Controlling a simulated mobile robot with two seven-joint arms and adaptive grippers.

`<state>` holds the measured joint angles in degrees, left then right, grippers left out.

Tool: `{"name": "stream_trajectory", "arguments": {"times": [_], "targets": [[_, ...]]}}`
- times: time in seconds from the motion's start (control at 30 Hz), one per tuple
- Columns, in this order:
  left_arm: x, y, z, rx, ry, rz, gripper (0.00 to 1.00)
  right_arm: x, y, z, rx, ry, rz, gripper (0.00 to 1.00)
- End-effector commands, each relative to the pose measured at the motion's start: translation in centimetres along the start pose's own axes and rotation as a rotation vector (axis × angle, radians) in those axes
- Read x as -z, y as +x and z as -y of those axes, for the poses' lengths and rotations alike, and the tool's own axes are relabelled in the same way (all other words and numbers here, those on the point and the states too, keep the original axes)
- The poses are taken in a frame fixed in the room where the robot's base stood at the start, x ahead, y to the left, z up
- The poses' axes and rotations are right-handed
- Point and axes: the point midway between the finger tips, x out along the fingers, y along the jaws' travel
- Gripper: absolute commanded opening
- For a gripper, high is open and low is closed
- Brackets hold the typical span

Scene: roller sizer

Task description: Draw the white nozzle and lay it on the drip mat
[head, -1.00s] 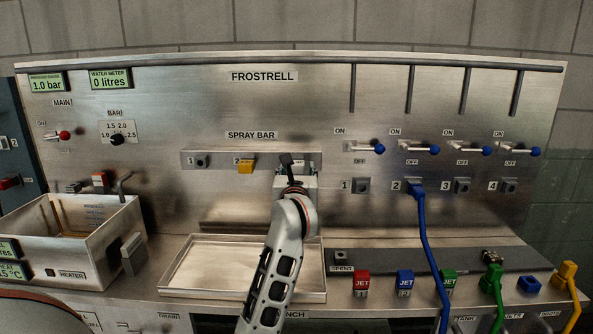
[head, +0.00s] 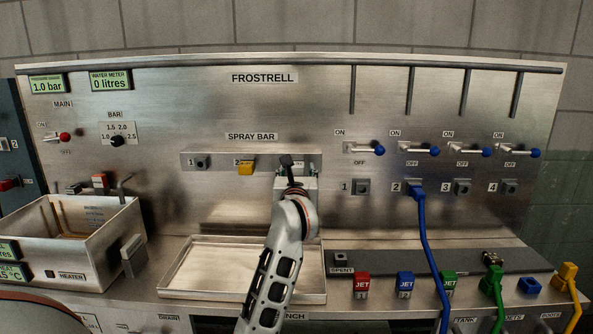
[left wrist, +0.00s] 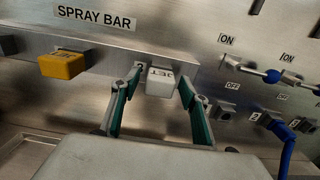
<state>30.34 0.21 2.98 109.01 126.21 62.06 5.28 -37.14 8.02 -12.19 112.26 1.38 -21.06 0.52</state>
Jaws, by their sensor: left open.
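The white nozzle (left wrist: 160,82), marked JET, sits in the spray bar (left wrist: 110,52) to the right of a yellow nozzle (left wrist: 62,64). My left gripper (left wrist: 160,88) is open, with one finger on each side of the white nozzle; I cannot tell whether they touch it. In the head view my left gripper (head: 297,182) covers the white nozzle at the bar's right end. A dark grey mat (head: 430,266), seemingly the drip mat, lies on the bench to the right, with a SPENT label at its left end. My right gripper is out of view.
A shallow metal tray (head: 205,270) lies below the bar, left of the mat. Red (head: 362,284), blue (head: 405,284) and green JET blocks stand along the mat's front. A blue hose (head: 430,250) hangs from outlet 2. A heater tank (head: 75,245) stands at left.

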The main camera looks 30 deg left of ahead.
Motion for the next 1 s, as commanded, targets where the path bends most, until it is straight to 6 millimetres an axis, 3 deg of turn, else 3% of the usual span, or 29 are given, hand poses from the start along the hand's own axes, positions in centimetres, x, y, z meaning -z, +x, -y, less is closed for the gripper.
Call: {"name": "stream_trajectory", "arguments": {"times": [0.17,0.33,0.37,1.0], "targets": [[0.0,0.0,0.0,0.000,0.000,0.000,0.44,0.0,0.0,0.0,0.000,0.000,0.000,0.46],[0.0,0.0,0.0,0.000,0.000,0.000,0.03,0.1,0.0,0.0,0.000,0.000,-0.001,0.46],[0.0,0.0,0.0,0.000,0.000,0.000,0.00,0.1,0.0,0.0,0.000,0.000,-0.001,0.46],[0.0,-1.7,0.0,0.000,0.001,0.000,0.00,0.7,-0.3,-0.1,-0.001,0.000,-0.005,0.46]]}}
